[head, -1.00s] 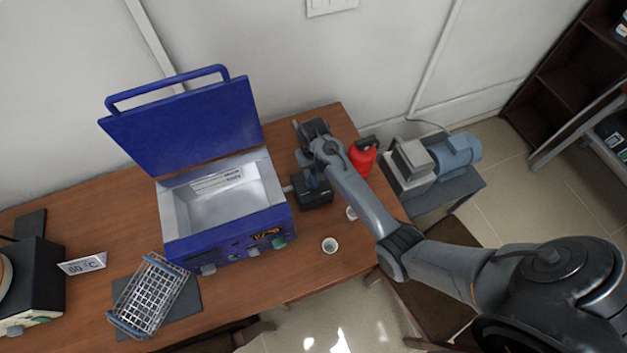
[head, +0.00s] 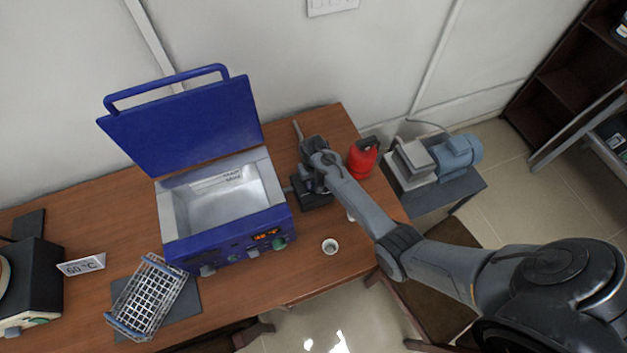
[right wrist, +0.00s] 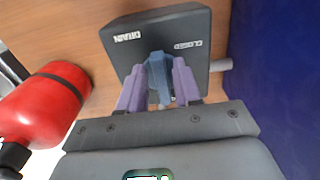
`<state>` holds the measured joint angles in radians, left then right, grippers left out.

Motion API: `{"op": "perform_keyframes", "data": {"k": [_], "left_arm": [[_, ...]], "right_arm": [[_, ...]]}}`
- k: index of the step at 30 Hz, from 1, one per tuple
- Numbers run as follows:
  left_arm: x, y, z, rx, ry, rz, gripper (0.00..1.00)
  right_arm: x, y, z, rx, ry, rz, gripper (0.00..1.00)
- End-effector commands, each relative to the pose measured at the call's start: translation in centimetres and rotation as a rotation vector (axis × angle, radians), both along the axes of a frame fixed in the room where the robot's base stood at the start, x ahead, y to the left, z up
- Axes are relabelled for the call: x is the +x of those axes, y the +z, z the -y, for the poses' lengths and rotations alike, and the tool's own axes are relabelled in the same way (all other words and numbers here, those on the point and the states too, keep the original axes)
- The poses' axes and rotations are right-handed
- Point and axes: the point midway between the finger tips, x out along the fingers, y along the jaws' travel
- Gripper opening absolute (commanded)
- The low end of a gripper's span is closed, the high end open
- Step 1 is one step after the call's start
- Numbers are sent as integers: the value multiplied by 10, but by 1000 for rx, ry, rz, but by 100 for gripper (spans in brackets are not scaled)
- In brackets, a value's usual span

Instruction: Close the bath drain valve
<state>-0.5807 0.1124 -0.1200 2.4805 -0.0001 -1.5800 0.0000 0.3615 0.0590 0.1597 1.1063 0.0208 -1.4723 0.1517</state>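The blue bath (head: 225,205) stands on the table with its lid raised. Its drain valve, a dark block (head: 315,199), sits just right of the bath. In the right wrist view the block (right wrist: 203,62) shows the words DRAIN and CLOSED upside down. The valve's blue-grey handle (right wrist: 159,75) stands between the two purple fingers of my right gripper (right wrist: 160,85). The fingers appear to touch it from both sides. In the head view my right gripper (head: 312,183) is over the block and partly hides it. My left gripper is not in view.
A wire basket (head: 149,296) and a 60 °C sign (head: 82,266) are to the left. A pump (head: 455,155) is beyond the table.

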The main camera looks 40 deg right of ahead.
Motion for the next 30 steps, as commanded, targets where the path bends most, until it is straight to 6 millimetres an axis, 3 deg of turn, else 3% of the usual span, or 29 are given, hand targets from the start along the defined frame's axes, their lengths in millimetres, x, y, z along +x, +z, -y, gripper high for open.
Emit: {"op": "perform_keyframes", "data": {"k": [1,6,19,30], "left_arm": [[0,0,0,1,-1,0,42],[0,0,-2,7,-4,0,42],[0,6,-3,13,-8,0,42],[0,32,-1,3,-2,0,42]], "right_arm": [[0,0,0,0,0,0,25],[0,0,0,0,0,0,0],[0,2,1,0,50,0,0],[0,5,5,-1,311,-1,0]]}}
